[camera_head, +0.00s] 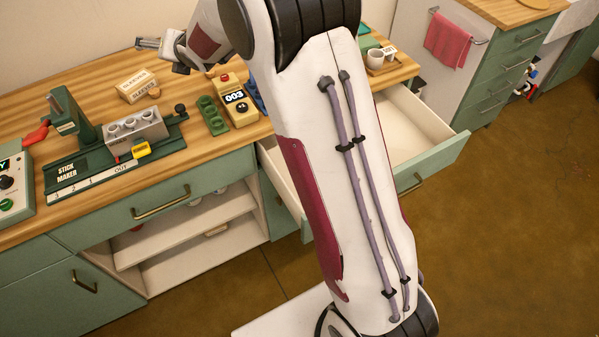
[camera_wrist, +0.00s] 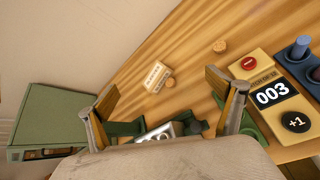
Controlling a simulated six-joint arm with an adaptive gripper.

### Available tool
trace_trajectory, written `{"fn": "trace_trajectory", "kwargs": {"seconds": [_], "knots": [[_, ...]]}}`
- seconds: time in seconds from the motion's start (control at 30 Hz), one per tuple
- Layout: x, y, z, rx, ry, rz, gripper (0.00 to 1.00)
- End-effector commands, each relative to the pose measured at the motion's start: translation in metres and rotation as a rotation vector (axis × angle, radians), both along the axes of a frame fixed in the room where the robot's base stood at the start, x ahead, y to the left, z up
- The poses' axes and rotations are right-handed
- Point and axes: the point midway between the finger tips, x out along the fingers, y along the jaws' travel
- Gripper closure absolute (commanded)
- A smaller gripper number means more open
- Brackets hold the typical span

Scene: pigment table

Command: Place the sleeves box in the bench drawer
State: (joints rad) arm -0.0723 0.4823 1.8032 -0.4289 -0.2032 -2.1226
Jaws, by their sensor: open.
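The likely sleeves box is a small cream box (camera_head: 137,86) with dark print, too small to read surely. It lies on the wooden bench top behind the grey-and-green stick maker, and also shows in the wrist view (camera_wrist: 157,77). My gripper (camera_head: 143,43) is open and empty, above the back of the bench. In the wrist view my gripper (camera_wrist: 165,90) has its fingers spread, with the box beyond them and between their lines. The bench drawer (camera_head: 440,160) is pulled open at the right; my arm hides its middle, and its visible part looks empty.
The stick maker (camera_head: 120,140) stands in front of the box, and a small round wooden piece (camera_head: 155,93) lies beside it. A yellow counter reading 003 (camera_head: 236,104) and a green tray (camera_head: 212,115) stand to the right.

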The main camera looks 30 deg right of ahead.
Motion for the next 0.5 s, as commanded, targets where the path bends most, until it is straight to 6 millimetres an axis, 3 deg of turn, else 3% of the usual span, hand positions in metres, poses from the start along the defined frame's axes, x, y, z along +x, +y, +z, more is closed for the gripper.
{"fn": "trace_trajectory", "kwargs": {"seconds": [0.2,0.5], "knots": [[-0.042,-0.023,0.034,0.198,0.075,-0.196,0.07],[-0.107,-0.049,0.067,0.475,0.166,-0.471,0.07]]}}
